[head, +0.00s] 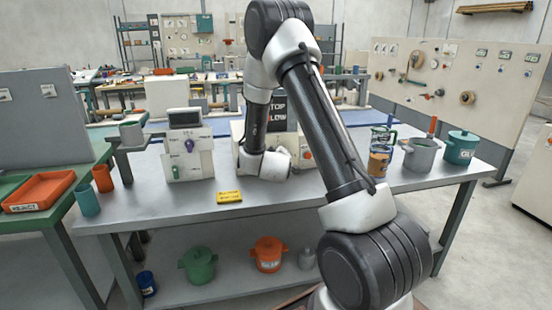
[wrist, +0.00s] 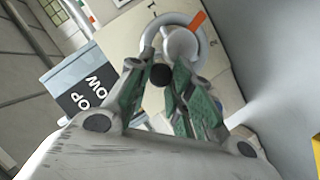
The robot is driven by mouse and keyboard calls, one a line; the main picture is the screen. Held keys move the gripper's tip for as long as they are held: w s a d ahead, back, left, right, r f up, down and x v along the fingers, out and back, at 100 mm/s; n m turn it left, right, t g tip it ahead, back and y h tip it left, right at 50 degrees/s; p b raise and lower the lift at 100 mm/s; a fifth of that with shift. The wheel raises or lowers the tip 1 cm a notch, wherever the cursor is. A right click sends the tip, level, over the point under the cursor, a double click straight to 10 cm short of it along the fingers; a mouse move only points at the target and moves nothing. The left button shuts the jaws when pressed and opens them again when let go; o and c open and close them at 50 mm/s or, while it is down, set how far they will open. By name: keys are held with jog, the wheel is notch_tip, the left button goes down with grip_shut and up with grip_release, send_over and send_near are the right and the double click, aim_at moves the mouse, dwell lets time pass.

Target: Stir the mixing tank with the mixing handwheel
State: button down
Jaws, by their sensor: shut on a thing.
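The wrist view shows a grey ring-shaped handwheel (wrist: 172,18) on a cream panel (wrist: 120,38), with an orange mark at its upper right. My gripper (wrist: 164,62) is at the near side of the wheel, its green-padded fingers closed in on part of it. A round grey part and a black round end show at the fingers; exactly which part is gripped is hard to tell. In the head view my wrist is in front of a cream unit (head: 237,131) with a dark sign (head: 281,112); the handwheel and fingertips are hidden there. I cannot make out the mixing tank for certain.
On the grey table (head: 140,207) stand a cream box with a display (head: 188,160), a yellow label block (head: 229,197), a grey pot (head: 420,156) and a teal lidded pot (head: 460,147). An orange tray (head: 40,191) is at the left. The table front is mostly clear.

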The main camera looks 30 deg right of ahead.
jog(key=shift+s+d+r+m+y, duration=0.15)
jog(key=shift+d+m+y, duration=0.4)
jog(key=shift+m, duration=0.3)
jog(key=shift+s+d+f+m+y, duration=0.15)
jog(key=shift+d+m+y, duration=0.25)
jog(key=shift+m+y, duration=0.4)
jog(key=shift+s+d+r+m+y, duration=0.15)
jog(key=shift+d+m+y, duration=0.35)
jog(key=shift+m, duration=0.45)
jog(key=c, duration=1.3)
grip_release()
jog(key=v, duration=0.7)
jog(key=shift+s, duration=0.25)
